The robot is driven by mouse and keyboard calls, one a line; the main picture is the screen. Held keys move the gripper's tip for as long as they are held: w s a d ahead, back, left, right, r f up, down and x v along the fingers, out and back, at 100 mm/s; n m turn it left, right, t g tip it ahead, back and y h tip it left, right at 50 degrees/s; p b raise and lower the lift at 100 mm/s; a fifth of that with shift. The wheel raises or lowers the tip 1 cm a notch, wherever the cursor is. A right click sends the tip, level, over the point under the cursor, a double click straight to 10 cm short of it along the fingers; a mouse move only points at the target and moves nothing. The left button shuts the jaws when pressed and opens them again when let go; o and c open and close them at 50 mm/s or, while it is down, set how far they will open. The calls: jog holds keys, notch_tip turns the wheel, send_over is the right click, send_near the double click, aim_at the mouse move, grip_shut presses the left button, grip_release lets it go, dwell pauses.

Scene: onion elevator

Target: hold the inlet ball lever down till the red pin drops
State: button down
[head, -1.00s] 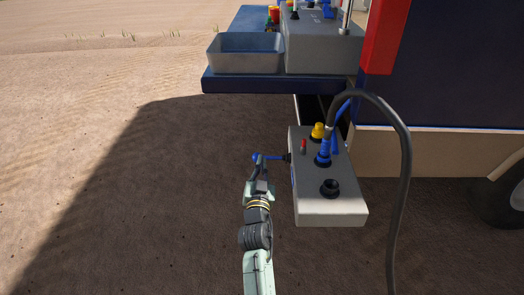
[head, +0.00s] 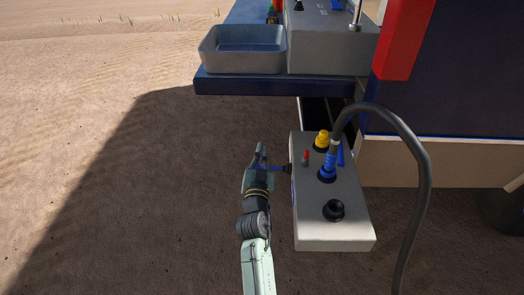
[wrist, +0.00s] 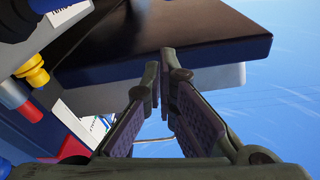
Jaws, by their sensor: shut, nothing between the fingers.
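The red pin (head: 306,156) stands up from the box top. In the wrist view my gripper's fingers (wrist: 159,75) are together with nothing between them, and the red pin (wrist: 22,102) shows at the left.
A yellow knob (head: 322,139) and a blue hose connector (head: 328,168) stand on the box beside the pin. A dark hose (head: 424,190) loops to the right. A dark blue platform (head: 290,86) with a grey tray (head: 243,60) lies beyond. Bare ground is free at the left.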

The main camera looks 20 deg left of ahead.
aim_at(257, 166)
jog(key=shift+s+a+f+b, duration=0.1)
jog(key=shift+s+f+b, duration=0.15)
jog(key=shift+f, duration=0.35)
jog(key=shift+s+a+f+b, duration=0.1)
jog(key=shift+s+f+b, duration=0.1)
jog(key=shift+f, duration=0.35)
jog(key=shift+s+a+f+b, duration=0.1)
jog(key=shift+s+f+b, duration=0.15)
jog(key=shift+f, duration=0.35)
jog(key=shift+f+n, duration=0.4)
jog(key=shift+n, duration=0.1)
jog(key=shift+f+b, duration=0.1)
jog(key=shift+b, duration=0.2)
jog(key=shift+a+f+n+y+b, duration=0.1)
jog(key=shift+f+n+y+b, duration=0.2)
jog(key=shift+f+n+b, duration=0.7)
jog(key=shift+a+f+n+y+b, duration=0.1)
jog(key=shift+f+n+y+b, duration=0.2)
jog(key=shift+f+n, duration=1.4)
jog(key=shift+f, duration=0.25)
